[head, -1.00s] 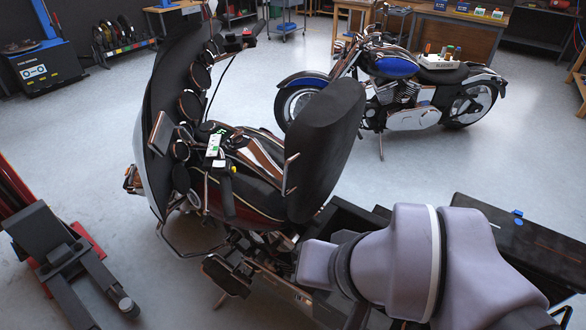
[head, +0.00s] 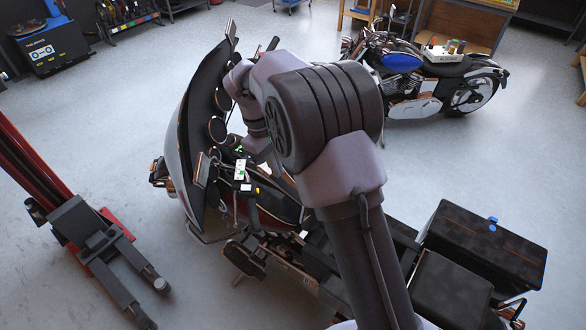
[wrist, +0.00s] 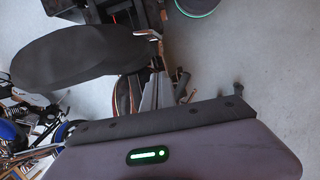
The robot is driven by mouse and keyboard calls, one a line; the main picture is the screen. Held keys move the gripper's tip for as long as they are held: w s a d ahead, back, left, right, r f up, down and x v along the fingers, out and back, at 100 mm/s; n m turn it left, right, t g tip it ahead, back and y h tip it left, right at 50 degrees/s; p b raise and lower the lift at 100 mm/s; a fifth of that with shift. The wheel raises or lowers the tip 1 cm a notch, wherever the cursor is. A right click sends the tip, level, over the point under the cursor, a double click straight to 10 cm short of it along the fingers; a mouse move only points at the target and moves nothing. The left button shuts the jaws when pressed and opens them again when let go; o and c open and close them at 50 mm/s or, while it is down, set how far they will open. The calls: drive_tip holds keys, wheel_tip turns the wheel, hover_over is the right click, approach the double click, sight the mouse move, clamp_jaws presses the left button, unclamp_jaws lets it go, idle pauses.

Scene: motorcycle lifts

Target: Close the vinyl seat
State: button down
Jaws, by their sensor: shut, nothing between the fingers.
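The black vinyl seat (wrist: 80,53) shows in the upper left of the wrist view as a long rounded pad, with a bright metal rod at its right end. Its exact tilt is hard to tell there.
The motorcycle's tall fairing (head: 190,140) stands left of my arm. Black cases (head: 487,245) are at the lower right. A red lift (head: 45,165) stands at the left. A blue and white motorcycle (head: 410,85) stands behind, with clear floor between.

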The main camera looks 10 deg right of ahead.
drive_tip(key=s+d+f, duration=0.3)
drive_tip(key=d+f, duration=0.1)
drive_tip(key=f, duration=0.6)
drive_tip(key=shift+s+d, duration=0.35)
